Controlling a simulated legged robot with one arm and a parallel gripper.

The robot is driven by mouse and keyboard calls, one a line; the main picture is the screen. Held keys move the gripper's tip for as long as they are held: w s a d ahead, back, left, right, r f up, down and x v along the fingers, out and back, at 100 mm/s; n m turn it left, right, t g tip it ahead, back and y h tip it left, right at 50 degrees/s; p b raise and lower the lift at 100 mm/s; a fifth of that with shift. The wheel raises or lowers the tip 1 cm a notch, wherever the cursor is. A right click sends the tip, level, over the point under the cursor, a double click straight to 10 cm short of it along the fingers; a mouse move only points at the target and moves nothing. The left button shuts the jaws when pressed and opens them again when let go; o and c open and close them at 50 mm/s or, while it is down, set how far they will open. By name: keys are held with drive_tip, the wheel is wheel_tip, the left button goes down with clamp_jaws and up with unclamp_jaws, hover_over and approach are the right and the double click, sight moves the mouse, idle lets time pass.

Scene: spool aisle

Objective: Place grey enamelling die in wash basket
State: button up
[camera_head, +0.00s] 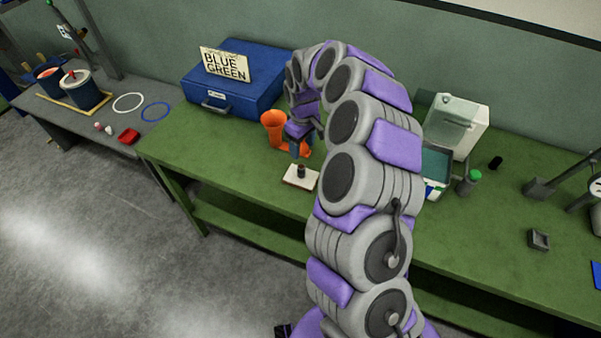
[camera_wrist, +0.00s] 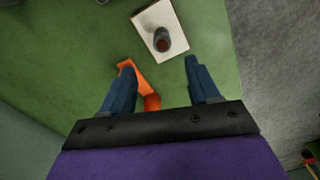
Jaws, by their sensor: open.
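A small dark grey cylinder with a brownish top, which looks like the die (camera_wrist: 162,40), stands upright on a white block (camera_wrist: 146,21). In the head view the cylinder (camera_head: 301,171) and the white block (camera_head: 291,181) are at the front edge of the green bench. My gripper (camera_wrist: 158,63) is open and empty, its blue fingers pointing towards the block. In the head view my gripper (camera_head: 298,150) is just above and behind the cylinder, apart from it. I cannot tell which thing is the wash basket; an open teal-lined container (camera_head: 436,162) stands right of my arm, partly hidden by it.
An orange holder (camera_head: 275,130) stands close beside my gripper and shows behind a finger in the wrist view (camera_wrist: 140,76). A blue case (camera_head: 238,80) is behind. A white tank (camera_head: 457,124), a green-capped bottle (camera_head: 469,182) and a small grey tray (camera_head: 539,239) are to the right.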

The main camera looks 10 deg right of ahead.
sight(300, 166)
wheel_tip(300, 166, down, 6)
drive_tip(key=shift+r+b, duration=0.2)
drive_tip(key=shift+b, duration=0.3)
drive_tip(key=shift+a+f, duration=0.25)
drive_tip(key=shift+a, duration=0.2)
drive_tip(key=shift+a+f, duration=0.15)
drive_tip(key=shift+f, duration=0.15)
drive_tip(key=f+b, duration=0.1)
drive_tip(key=f, duration=0.1)
drive_tip(key=d+f, duration=0.1)
drive_tip(key=f, duration=0.1)
drive_tip(key=shift+d+f+b, duration=0.15)
drive_tip(key=shift+f+b, duration=0.05)
drive_tip(key=shift+b, duration=0.2)
drive_tip(key=shift+a+r, duration=0.1)
drive_tip(key=shift+a, duration=0.15)
drive_tip(key=shift+c, duration=0.2)
drive_tip(key=shift+a, duration=0.25)
drive_tip(key=c, duration=0.3)
drive_tip(key=shift+d, duration=0.3)
drive_tip(key=c, duration=0.8)
drive_tip(key=shift+a+r, duration=0.1)
drive_tip(key=shift+a, duration=0.05)
